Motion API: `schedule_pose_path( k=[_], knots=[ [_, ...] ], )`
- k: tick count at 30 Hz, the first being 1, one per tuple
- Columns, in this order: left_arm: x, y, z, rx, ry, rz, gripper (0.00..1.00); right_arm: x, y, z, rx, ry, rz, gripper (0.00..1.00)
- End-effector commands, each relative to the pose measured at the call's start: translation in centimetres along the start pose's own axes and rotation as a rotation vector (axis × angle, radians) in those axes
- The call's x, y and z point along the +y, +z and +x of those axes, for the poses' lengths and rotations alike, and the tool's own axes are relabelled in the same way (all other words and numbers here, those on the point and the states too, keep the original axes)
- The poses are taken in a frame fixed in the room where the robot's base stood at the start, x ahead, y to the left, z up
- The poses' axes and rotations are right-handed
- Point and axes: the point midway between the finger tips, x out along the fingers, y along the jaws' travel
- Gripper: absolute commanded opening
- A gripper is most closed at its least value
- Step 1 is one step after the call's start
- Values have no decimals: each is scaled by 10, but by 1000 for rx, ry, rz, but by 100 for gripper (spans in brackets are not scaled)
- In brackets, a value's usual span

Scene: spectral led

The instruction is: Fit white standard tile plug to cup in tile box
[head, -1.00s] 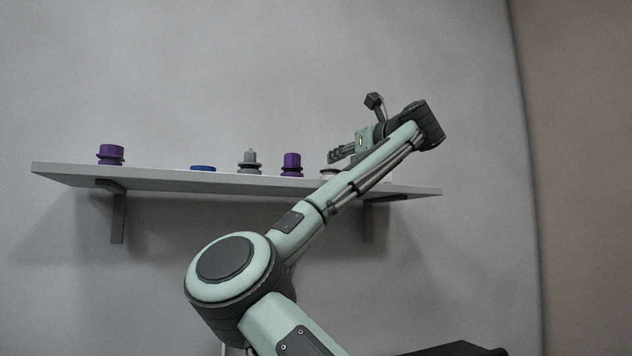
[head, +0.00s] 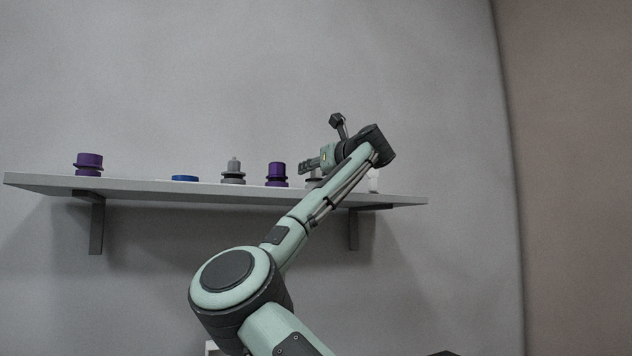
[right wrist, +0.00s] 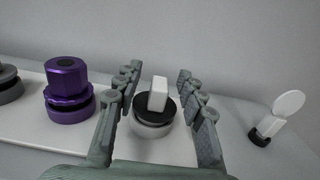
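A white block-shaped plug (right wrist: 158,95) with a black collar stands on a round pale base (right wrist: 152,128), which I take to be its cup, in the right wrist view. My right gripper (right wrist: 157,74) is open, with its fingers on the left and right of the plug and gaps on both sides. In the head view my right gripper (head: 304,166) is over the shelf (head: 140,187), right of a purple plug, and partly covers a grey base (head: 313,183). My left gripper is not in view. I cannot make out a tile box.
A purple hexagonal plug (right wrist: 67,78) on a base stands left of the gripper. A white disc-topped piece (right wrist: 288,104) with a black foot is at right. The shelf also bears a purple piece (head: 89,162), a blue disc (head: 185,178) and a grey stepped piece (head: 233,175).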

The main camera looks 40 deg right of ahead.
Motion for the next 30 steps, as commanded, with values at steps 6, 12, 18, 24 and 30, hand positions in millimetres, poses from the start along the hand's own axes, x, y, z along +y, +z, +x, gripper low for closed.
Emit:
schedule_pose_path(
  k=[6, 12, 18, 24, 30],
  knots=[
    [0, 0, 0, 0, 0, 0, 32, 0, 0, 0, 0, 0, 0, 17],
    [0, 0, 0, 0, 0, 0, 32, 0, 0, 0, 0, 0, 0, 0],
    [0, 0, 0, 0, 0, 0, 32, 0, 1, -1, -1, 0, 0, 0],
    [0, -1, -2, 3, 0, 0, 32, 0, 13, -1, -2, 1, -1, 0],
    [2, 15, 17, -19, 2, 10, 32, 0, 54, -1, -3, 1, -2, 0]
  ],
)
